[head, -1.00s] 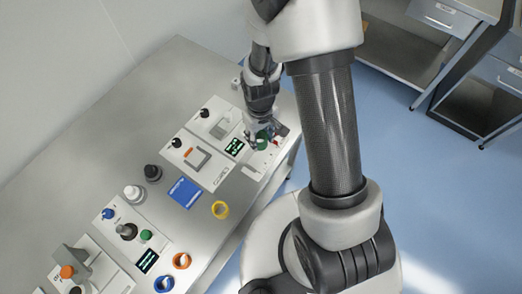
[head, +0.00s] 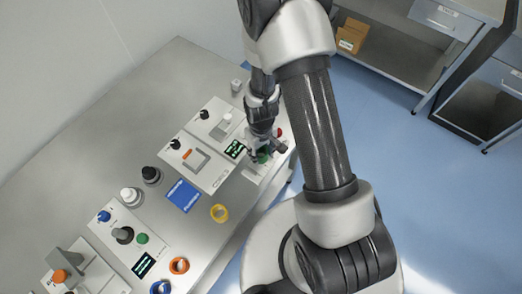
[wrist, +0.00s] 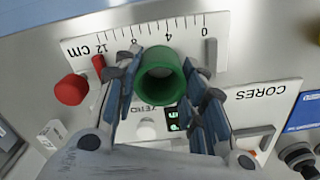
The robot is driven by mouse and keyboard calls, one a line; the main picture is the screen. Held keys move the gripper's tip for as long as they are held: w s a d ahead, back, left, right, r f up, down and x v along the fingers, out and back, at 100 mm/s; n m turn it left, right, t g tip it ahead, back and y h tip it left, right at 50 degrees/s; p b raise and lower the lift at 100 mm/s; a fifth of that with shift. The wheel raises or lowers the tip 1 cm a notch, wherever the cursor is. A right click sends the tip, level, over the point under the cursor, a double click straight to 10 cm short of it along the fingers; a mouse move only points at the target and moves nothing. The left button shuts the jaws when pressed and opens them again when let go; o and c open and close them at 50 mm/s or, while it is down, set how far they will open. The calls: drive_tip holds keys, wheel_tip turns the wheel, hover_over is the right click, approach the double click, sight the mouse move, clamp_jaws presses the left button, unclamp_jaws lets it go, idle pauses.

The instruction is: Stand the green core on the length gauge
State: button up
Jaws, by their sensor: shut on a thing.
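The green core (wrist: 160,77) is a short open tube, seen from above in the wrist view with its mouth facing the camera. My gripper (wrist: 163,84) is shut on it, with one finger on each side. The length gauge (wrist: 187,27), a white plate with a cm scale from 0 to 12, lies beneath and behind the core. The core overlaps the scale between about 4 and 8. Whether its base touches the gauge is hidden. In the head view the green core (head: 263,157) shows below my gripper (head: 262,150), near the table's front edge.
A red knob (wrist: 71,90) sits left of the fingers. A CORES plate (wrist: 262,97) lies to the right.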

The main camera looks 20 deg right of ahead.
drive_tip(key=o, duration=1)
drive_tip(key=shift+f, duration=0.1)
wheel_tip(320, 180, up, 29)
drive_tip(key=s+m+t+p, duration=0.1)
drive_tip(key=s+t+p, duration=0.1)
drive_tip(key=s+p, duration=0.15)
drive_tip(key=s+r+t, duration=0.1)
drive_tip(key=s+r, duration=0.3)
drive_tip(key=s+r+m, duration=0.1)
drive_tip(key=s+r, duration=0.2)
drive_tip(key=r, duration=0.1)
drive_tip(key=s+r+t, duration=0.1)
drive_tip(key=s+r, duration=0.3)
drive_tip(key=shift+s+m+t, duration=0.3)
drive_tip(key=shift+m, duration=0.1)
